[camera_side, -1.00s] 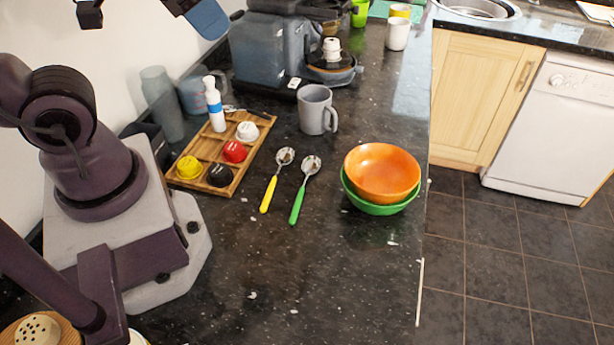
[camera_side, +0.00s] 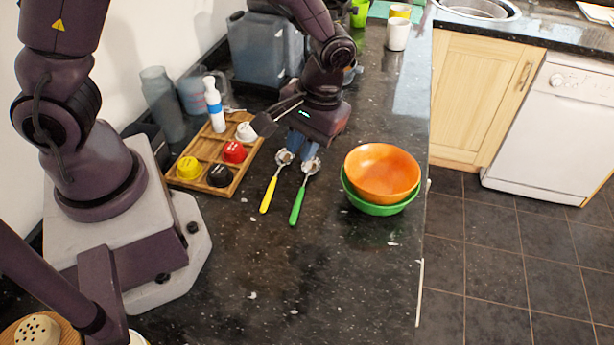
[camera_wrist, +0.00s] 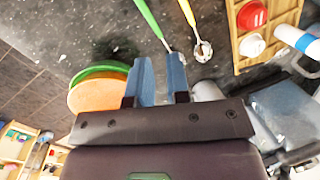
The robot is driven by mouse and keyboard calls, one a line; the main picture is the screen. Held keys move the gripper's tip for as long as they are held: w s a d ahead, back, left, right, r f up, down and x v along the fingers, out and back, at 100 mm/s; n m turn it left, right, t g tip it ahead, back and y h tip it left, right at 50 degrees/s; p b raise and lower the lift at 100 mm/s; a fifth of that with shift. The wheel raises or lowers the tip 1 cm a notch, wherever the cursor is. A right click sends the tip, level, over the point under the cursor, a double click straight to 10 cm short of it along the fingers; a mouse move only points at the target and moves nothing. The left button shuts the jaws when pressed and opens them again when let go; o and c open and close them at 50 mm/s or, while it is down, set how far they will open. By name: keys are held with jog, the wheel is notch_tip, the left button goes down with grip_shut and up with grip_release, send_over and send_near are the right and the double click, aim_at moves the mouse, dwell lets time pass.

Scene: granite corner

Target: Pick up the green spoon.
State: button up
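The green spoon (camera_side: 298,203) lies on the dark granite counter, its handle toward the front and its metal head toward the back. The yellow spoon (camera_side: 269,193) lies to its left, nearly parallel. My gripper (camera_side: 304,150) hangs over the heads of both spoons, its blue fingers partly hiding them. In the wrist view my gripper (camera_wrist: 163,62) has its fingers apart with a clear gap and nothing held. There the green spoon's handle (camera_wrist: 150,20) runs down toward the gap between the fingers, and its head is mostly hidden. The yellow spoon (camera_wrist: 188,13) shows beside it.
An orange bowl (camera_side: 382,172) nested in a green bowl (camera_side: 378,209) stands right of the spoons. A wooden tray (camera_side: 236,182) with several cups and a bottle (camera_side: 214,105) is at left. A grey mug (camera_wrist: 206,90) stands close by the fingers.

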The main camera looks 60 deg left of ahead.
aim_at(301, 194)
jog(key=f+n, duration=0.1)
jog(key=f, duration=0.3)
jog(key=a+f+n, duration=0.1)
jog(key=f, duration=0.4)
jog(key=a+f+n, duration=0.1)
jog(key=f+n, duration=0.1)
jog(key=f, duration=0.3)
jog(key=shift+w+t, duration=0.25)
jog(key=shift+t, duration=0.05)
grip_shut()
